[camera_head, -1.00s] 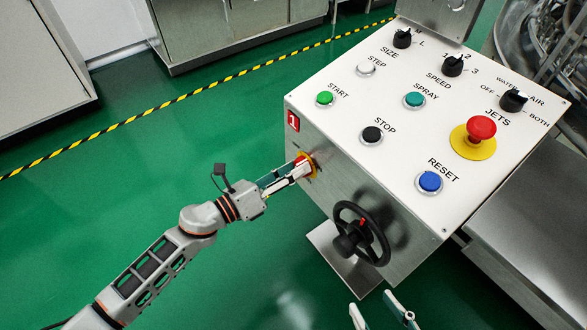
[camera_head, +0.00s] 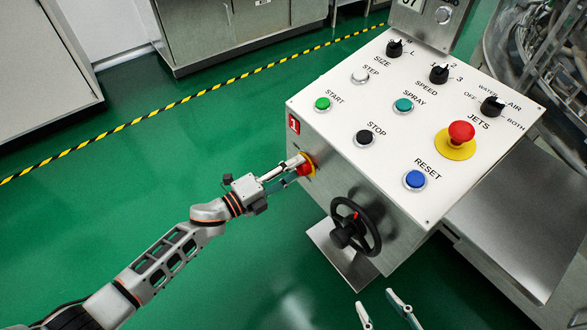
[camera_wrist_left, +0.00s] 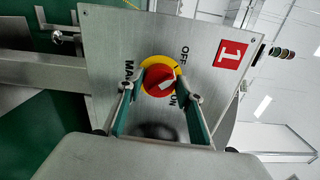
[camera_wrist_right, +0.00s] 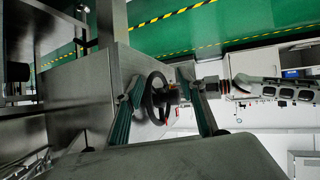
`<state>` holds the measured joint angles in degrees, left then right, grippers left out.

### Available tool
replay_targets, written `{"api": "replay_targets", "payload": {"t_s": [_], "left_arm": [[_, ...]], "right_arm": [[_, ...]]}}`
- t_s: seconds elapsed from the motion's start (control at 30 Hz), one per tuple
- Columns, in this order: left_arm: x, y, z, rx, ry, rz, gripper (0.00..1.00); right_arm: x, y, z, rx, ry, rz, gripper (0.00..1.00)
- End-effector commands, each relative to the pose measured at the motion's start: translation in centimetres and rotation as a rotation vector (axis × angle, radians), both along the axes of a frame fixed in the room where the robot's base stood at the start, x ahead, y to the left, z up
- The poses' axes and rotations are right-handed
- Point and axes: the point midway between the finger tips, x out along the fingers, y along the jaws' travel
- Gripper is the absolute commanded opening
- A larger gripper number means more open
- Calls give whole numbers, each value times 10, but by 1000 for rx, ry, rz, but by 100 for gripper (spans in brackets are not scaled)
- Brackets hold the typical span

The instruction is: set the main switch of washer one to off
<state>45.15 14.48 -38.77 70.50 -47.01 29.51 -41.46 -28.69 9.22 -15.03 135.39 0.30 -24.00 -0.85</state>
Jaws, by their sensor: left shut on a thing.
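The main switch is a red knob on a yellow plate, low on the left face of the washer one control box, under the red "1" label (camera_head: 293,124). In the left wrist view the red knob (camera_wrist_left: 158,80) lies between my fingers, with OFF and a partly covered second word beside it. A pale mark on the knob points to the right; I cannot tell exactly which word it meets. My left gripper (camera_head: 297,167) is shut on the knob. My right gripper (camera_head: 381,306) is open and empty at the bottom of the head view, below the box.
The box's top panel (camera_head: 390,128) carries several buttons, black selectors and a red mushroom button (camera_head: 461,133) on yellow. A black handwheel (camera_head: 357,228) sticks out of the same face as the switch, to the right of my left gripper. Open green floor (camera_head: 150,180) lies left.

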Motion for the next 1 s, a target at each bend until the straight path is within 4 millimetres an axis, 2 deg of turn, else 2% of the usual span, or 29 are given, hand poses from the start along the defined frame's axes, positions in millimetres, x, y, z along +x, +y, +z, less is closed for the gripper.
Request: {"api": "replay_targets", "payload": {"t_s": [0.33,0.73,0.77,0.8,1.0], "left_arm": [[0,0,1,-52,65,0,14],[0,0,0,-56,69,0,14],[0,0,0,-56,69,0,41],[0,0,0,-55,69,0,51],[0,0,0,-54,68,0,52]], "right_arm": [[-6,-4,-5,-11,17,-3,40],[-4,-3,-3,-9,12,-4,40],[-3,-3,-3,-9,11,-4,40],[-3,-2,-3,-9,9,-4,40],[0,-2,-1,-8,4,-4,40]]}}
